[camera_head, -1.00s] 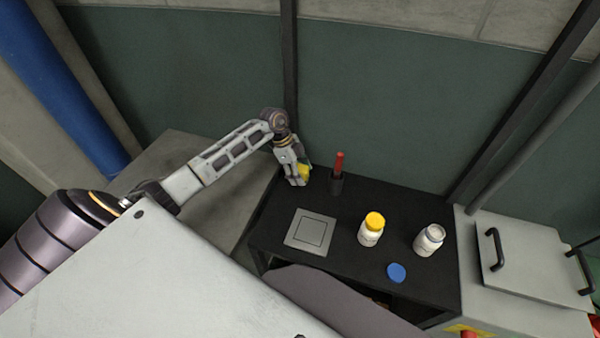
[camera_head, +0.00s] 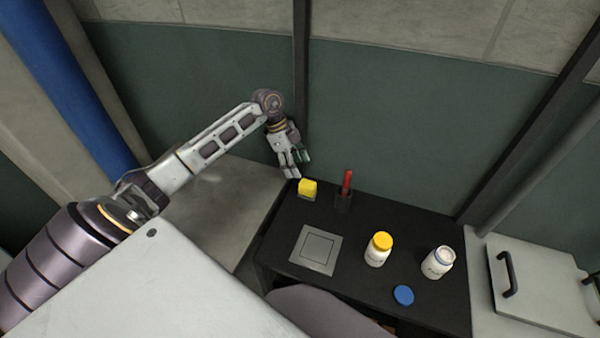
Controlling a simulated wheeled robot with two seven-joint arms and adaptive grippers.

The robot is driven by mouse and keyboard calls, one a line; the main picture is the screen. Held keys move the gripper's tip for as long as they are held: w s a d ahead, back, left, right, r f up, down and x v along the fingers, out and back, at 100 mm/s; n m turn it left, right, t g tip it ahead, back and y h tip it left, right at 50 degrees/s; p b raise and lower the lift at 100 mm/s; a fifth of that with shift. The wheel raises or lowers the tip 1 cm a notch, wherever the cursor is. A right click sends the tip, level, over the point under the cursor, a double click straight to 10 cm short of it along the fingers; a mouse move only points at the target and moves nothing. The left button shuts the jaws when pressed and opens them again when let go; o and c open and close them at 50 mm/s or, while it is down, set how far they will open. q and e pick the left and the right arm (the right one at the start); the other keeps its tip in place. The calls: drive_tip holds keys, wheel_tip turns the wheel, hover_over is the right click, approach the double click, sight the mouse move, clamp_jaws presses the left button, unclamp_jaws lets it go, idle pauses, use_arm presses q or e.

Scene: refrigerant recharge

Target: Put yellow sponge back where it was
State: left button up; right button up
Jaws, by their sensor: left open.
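The yellow sponge (camera_head: 308,187) sits near the back left corner of the black table (camera_head: 290,225), to the left of a dark holder. My left gripper (camera_head: 296,168) is open and empty, above and slightly behind the sponge, apart from it. My right gripper does not show.
A dark holder (camera_head: 343,202) with a red-handled tool (camera_head: 347,181) stands right of the sponge. A grey square plate (camera_head: 316,249), a yellow-capped bottle (camera_head: 378,250), an open white bottle (camera_head: 438,263) and a blue lid (camera_head: 403,295) are on the table. A grey surface (camera_head: 225,205) lies left.

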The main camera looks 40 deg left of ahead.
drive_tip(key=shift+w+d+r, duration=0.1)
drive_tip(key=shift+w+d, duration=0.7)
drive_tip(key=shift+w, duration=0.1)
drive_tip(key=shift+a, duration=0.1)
